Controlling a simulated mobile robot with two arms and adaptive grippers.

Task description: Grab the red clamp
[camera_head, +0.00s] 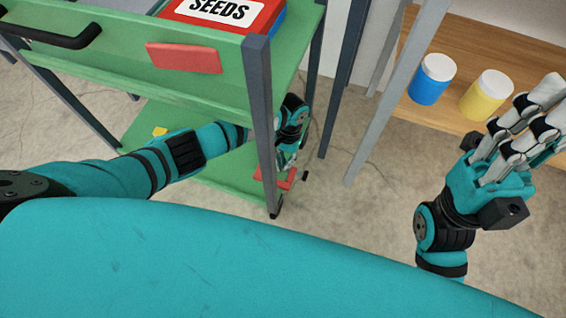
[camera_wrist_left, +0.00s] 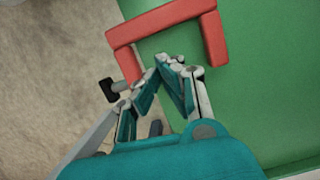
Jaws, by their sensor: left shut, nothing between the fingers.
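The red clamp (camera_wrist_left: 165,22) is a C-shaped frame with a black screw knob (camera_wrist_left: 108,90) on one arm. It lies on the green lower shelf (camera_wrist_left: 265,90), with its knob end out past the shelf edge. In the head view the clamp (camera_head: 288,181) shows small near the cart's front leg. My left gripper (camera_head: 288,156) reaches in under the upper shelf. In the left wrist view its fingertips (camera_wrist_left: 165,64) are together and empty, in the clamp's open side between its arms. My right gripper (camera_head: 546,110) is raised at the right, away from the clamp; its finger opening is unclear.
The cart's grey leg (camera_head: 260,120) stands close beside my left forearm. Its upper shelf (camera_head: 230,95) holds a red SEEDS box (camera_head: 225,12) above that arm. A wooden shelf (camera_head: 480,55) at the right carries a blue jar (camera_head: 430,82) and a yellow jar (camera_head: 484,97).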

